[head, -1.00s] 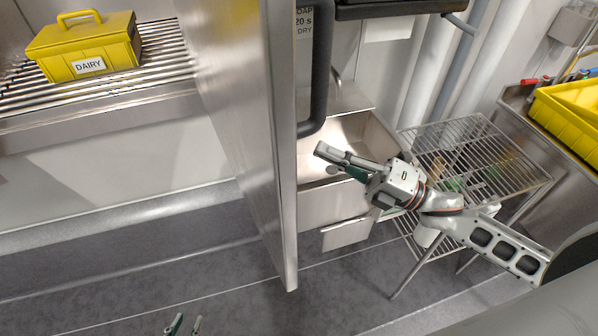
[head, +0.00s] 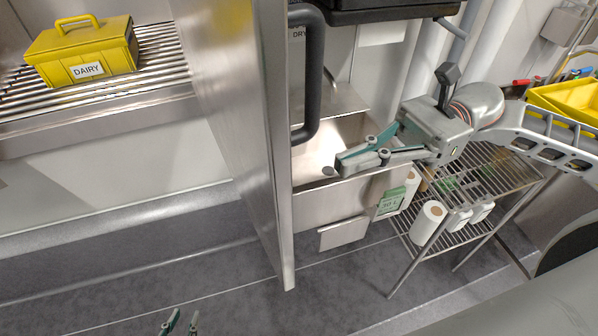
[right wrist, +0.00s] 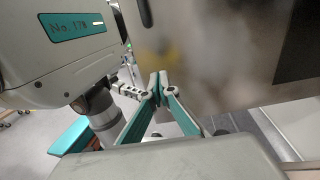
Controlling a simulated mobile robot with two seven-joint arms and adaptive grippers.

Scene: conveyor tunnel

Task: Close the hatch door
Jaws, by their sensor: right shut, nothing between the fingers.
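The hatch door (head: 235,130) is a tall brushed-steel panel. It stands open in the middle of the head view, with its edge towards me. A black bar handle (head: 312,80) is on its right side. My right gripper (head: 346,163) is to the right of the door, below and right of the handle and apart from it, over the steel sink. In the right wrist view its green-padded fingers (right wrist: 160,84) meet at the tips with nothing between them. My left gripper (head: 180,321) shows only its fingertips at the bottom edge, apart and empty.
A yellow DAIRY box (head: 85,52) sits on the roller conveyor (head: 160,58) at the left. A wire rack (head: 487,175) with paper rolls stands right of the sink (head: 325,207). A yellow crate (head: 565,100) is at the far right. The grey floor below is clear.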

